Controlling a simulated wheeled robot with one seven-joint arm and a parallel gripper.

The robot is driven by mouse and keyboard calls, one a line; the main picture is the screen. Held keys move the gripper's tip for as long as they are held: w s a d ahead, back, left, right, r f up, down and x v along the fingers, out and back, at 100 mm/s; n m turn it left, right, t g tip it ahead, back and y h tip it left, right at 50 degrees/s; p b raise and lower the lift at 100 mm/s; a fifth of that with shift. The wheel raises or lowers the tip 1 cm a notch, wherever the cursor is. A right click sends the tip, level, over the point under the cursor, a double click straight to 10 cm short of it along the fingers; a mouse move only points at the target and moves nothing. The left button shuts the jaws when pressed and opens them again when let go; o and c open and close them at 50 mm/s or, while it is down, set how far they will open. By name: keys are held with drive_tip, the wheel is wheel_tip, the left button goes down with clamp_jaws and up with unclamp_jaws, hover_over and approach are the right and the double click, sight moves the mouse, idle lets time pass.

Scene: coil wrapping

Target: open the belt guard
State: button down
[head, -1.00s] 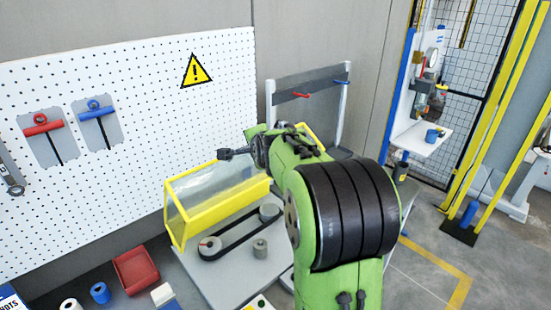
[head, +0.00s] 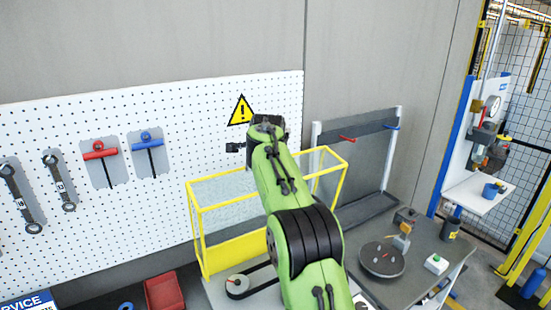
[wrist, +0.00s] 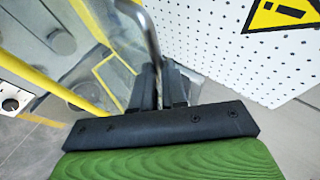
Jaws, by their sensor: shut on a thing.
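The belt guard (head: 238,250) is a yellow frame with clear panels and a solid yellow lower strip. In the head view it stands raised in front of the pegboard, with its upper frame high and a pulley (head: 237,285) uncovered below. My gripper (head: 234,147) is at the guard's upper edge, partly hidden by my arm. In the wrist view my gripper (wrist: 156,72) is shut on a grey bent metal bar, the guard's handle (wrist: 149,38). The guard's yellow bars (wrist: 35,80) show left of the fingers. My arm hides the other pulley.
The pegboard (head: 90,230) stands close behind the guard. A grey stand (head: 358,132) is to the right. A table (head: 425,285) with a round dark disc (head: 382,258) is at the right. A red bin (head: 164,292) is at lower left.

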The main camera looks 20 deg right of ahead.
drive_tip(key=shift+w+r, duration=0.15)
drive_tip(key=shift+w, duration=0.1)
drive_tip(key=c, duration=1.2)
unclamp_jaws()
drive_tip(key=shift+o, duration=0.2)
drive_tip(key=b+v, duration=0.1)
drive_tip(key=v, duration=1.4)
drive_tip(key=shift+s+a+r+b, duration=0.15)
drive_tip(key=shift+s+r+b, duration=0.1)
drive_tip(key=shift+b, duration=0.15)
drive_tip(key=s+a+f+n+g+y+b, duration=0.2)
drive_tip(key=s+a+f+n, duration=0.3)
drive_tip(key=s+f+n, duration=0.4)
drive_tip(key=s+a+f+n+g+y+b, duration=0.2)
drive_tip(key=s+a+f+n+b, duration=0.3)
drive_tip(key=s+f, duration=1.5)
drive_tip(key=s+n, duration=0.5)
drive_tip(key=shift+f, duration=0.25)
